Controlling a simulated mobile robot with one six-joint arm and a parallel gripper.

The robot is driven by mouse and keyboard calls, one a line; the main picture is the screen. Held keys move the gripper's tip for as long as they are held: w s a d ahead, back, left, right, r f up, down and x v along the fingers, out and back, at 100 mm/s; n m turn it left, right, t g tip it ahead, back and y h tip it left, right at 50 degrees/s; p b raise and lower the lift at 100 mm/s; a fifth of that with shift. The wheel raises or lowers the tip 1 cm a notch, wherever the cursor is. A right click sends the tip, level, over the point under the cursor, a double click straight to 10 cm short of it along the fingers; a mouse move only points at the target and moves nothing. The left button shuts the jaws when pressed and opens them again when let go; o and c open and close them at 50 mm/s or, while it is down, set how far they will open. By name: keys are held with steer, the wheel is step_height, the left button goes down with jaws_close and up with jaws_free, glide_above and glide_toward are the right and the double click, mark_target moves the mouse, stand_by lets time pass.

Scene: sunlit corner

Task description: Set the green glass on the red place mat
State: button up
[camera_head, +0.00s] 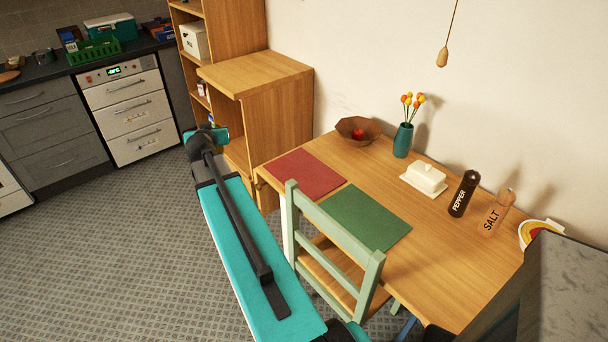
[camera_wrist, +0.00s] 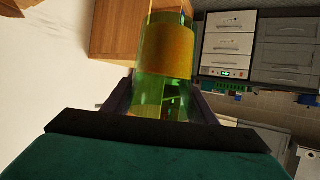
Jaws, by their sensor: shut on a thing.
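The green glass (camera_wrist: 151,97) is in my gripper (camera_wrist: 160,108) in the wrist view. It is see-through green with a yellow-orange band or content in its far part. The dark fingers are shut on its sides. The red place mat (camera_head: 306,173) lies flat and empty at the far left end of the wooden table (camera_head: 428,268). My arm reaches out to the left of the table, by the wooden shelf unit, away from the mat.
A green mat (camera_head: 365,219) lies beside the red one. A pale green chair (camera_head: 335,240) stands at the table's near edge. A brown bowl (camera_head: 358,130), a teal vase (camera_head: 402,140), a butter dish (camera_head: 425,178) and pepper and salt mills (camera_head: 463,194) stand behind. A wooden cabinet (camera_head: 275,115) stands left.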

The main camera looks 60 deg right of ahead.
steer(key=s+d+f+m+g+h, duration=0.2)
steer(key=s+d+f+m+g, duration=0.2)
steer(key=s+d, duration=0.8)
steer(key=m+g+h+b, duration=0.1)
steer(key=m+g, duration=0.2)
steer(key=g, duration=0.1)
glide_above(308, 168)
step_height(308, 168, down, 3)
steer(key=shift+f, duration=0.15)
step_height(308, 168, down, 6)
steer(key=p, duration=0.1)
steer(key=shift+w+f+p, duration=0.1)
steer(key=shift+f+p, duration=0.6)
steer(key=shift+f, duration=1.15)
steer(key=shift+f+b, duration=0.15)
steer(key=shift+b, duration=0.15)
steer(key=o, duration=1.3)
